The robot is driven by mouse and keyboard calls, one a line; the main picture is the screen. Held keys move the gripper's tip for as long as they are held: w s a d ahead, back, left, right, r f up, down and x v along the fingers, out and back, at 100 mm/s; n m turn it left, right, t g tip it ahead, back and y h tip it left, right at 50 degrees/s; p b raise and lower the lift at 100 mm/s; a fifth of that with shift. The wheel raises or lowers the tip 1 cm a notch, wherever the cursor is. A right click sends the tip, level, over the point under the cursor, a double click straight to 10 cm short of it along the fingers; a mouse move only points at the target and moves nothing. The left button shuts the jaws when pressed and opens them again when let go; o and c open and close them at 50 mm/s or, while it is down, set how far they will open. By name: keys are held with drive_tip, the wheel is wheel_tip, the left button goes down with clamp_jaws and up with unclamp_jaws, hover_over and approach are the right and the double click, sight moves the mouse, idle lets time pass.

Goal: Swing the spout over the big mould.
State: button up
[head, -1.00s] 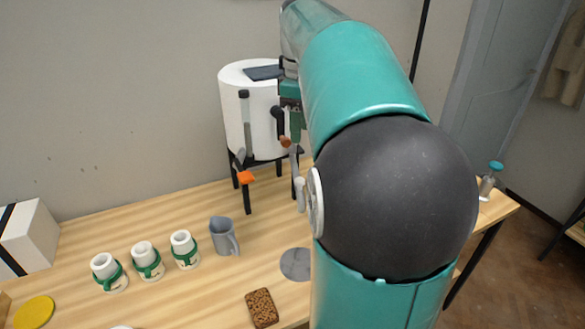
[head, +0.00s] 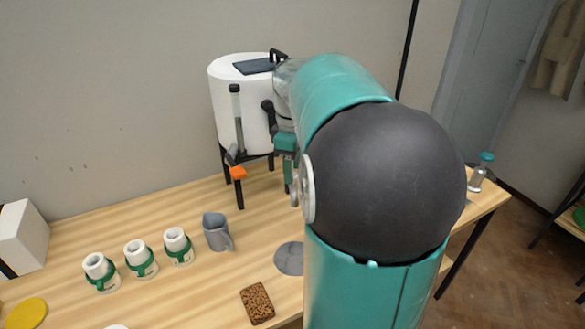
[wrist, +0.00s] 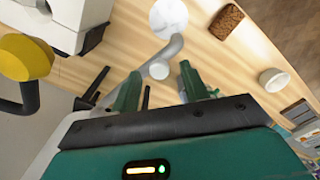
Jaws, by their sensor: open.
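My gripper (wrist: 160,73) is open in the wrist view, its two green fingers apart. A bent grey tube with a rounded end, seemingly the spout (wrist: 174,47), shows in the gap between the fingers; I cannot tell its depth or whether they touch it. In the head view a green part of my gripper (head: 286,165) shows beside the white tank (head: 225,105), and my arm hides the rest. A large white block (wrist: 85,14) in the wrist view's upper left may be the big mould; I cannot tell. A round grey disc (head: 289,259) lies on the table, pale in the wrist view (wrist: 168,17).
Three white moulds with green bands (head: 137,257) and a grey jug (head: 215,232) stand left on the table. A brown sponge (head: 257,303) lies at the front. The tank has an orange-ended lever (head: 238,173).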

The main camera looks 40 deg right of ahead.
drive_tip(key=shift+f, duration=0.55)
drive_tip(key=shift+c, duration=0.5)
clamp_jaws()
drive_tip(key=s+d+n, duration=0.2)
drive_tip(key=d+n, duration=0.2)
drive_tip(key=d, duration=0.1)
drive_tip(key=shift+s+d+n, duration=0.15)
drive_tip(key=shift+d+n, duration=0.15)
drive_tip(key=shift+d, duration=0.1)
drive_tip(key=shift+o, duration=0.5)
unclamp_jaws()
